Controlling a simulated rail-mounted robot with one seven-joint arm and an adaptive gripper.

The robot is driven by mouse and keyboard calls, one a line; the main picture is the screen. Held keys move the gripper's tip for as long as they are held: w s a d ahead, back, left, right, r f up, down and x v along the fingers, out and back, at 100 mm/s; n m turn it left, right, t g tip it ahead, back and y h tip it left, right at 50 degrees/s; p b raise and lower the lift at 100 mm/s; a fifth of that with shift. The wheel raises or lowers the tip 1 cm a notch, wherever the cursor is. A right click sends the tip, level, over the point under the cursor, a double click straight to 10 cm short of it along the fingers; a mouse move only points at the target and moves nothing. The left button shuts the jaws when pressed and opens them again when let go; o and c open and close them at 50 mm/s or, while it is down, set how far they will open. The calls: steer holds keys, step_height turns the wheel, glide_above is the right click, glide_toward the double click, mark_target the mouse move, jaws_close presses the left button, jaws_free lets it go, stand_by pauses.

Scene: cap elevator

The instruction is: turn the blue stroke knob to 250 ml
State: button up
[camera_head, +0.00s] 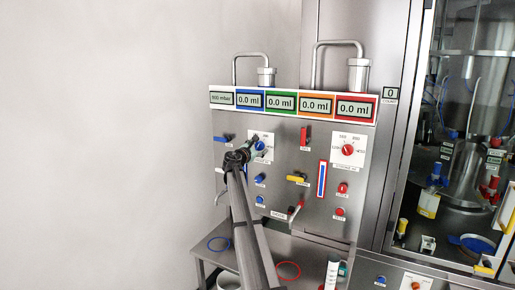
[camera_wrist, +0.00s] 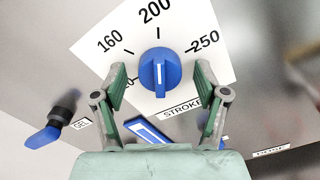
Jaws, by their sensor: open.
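The blue stroke knob (camera_wrist: 159,70) sits on a white dial plate in the wrist view, with 160, 200 and 250 printed around it and a lower number partly hidden at left. A short white line on the knob runs vertically in the picture; I cannot tell which end is the pointer. My gripper (camera_wrist: 160,80) is open, its green-padded fingers on either side of the knob with gaps showing. In the head view, the knob (camera_head: 260,145) is partly hidden by my gripper (camera_head: 249,148), which is close to the panel.
A red dial knob (camera_head: 347,150), blue knobs and a yellow lever (camera_head: 295,178) share the steel panel. Readouts show 0.0 ml.

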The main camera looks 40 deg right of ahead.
steer(key=c, duration=1.2)
steer(key=shift+o, duration=0.2)
steer(key=shift+b, duration=0.35)
steer(key=m+b, duration=0.1)
steer(key=b, duration=0.1)
steer(key=m+b, duration=0.1)
steer(key=b, duration=0.1)
steer(key=shift+f, duration=0.3)
steer(key=m+b, duration=0.3)
steer(key=b, duration=0.1)
steer(key=m+b, duration=0.3)
steer(key=b, duration=0.2)
steer(key=shift+m, duration=0.3)
steer(key=m+b, duration=0.1)
steer(key=b, duration=0.1)
steer(key=m+b, duration=0.2)
steer(key=shift+r, duration=0.3)
steer(key=shift+r+m+b, duration=0.1)
steer(key=shift+m+b, duration=0.2)
